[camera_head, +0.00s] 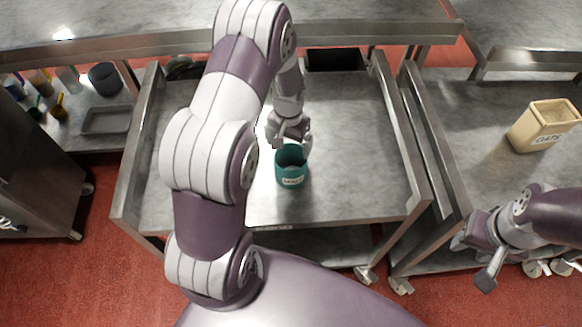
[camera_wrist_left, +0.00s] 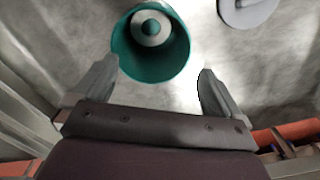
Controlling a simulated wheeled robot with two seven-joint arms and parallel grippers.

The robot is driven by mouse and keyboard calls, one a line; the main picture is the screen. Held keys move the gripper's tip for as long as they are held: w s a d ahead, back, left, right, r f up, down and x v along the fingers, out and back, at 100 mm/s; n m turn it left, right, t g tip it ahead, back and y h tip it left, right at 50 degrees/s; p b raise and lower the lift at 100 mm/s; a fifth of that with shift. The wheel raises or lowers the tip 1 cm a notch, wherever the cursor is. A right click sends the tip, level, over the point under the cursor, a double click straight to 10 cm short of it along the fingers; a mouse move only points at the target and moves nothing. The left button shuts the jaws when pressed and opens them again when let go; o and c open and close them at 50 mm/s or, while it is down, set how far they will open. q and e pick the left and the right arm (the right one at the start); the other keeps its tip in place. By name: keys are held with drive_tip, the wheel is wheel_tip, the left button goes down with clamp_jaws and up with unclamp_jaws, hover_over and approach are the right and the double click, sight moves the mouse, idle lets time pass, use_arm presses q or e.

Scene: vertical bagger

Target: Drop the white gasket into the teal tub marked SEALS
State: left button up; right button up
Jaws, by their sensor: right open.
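The teal tub (camera_head: 291,173) stands upright on the middle cart, with a white label on its front whose print is too small to read surely. In the left wrist view, the tub (camera_wrist_left: 170,68) is seen from above. The white gasket (camera_wrist_left: 139,35), a ring with teal showing through its hole, lies inside it. My left gripper (camera_head: 290,145) is just above and behind the tub. Its fingers are spread and empty in the left wrist view (camera_wrist_left: 158,70). My right gripper (camera_head: 472,262) is open and empty at the right, by the right cart's front edge.
A cream tub (camera_head: 540,128) marked OATS stands on the right cart. A pale grey round thing (camera_wrist_left: 246,12) lies beside the teal tub. Raised rails edge the middle cart (camera_head: 355,150), whose right part is clear. A grey tray (camera_head: 106,120) and dark pot (camera_head: 104,77) are at left.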

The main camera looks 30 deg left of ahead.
use_arm(q)
wheel_tip(320, 180, up, 13)
drive_tip(key=b, duration=0.1)
drive_tip(key=shift+f, duration=0.15)
drive_tip(key=shift+w, duration=0.1)
idle(0.3)
drive_tip(key=s+d+t, duration=0.1)
drive_tip(key=s+d, duration=0.7)
drive_tip(key=s, duration=0.6)
drive_tip(key=shift+r, duration=0.3)
drive_tip(key=shift+d, duration=0.1)
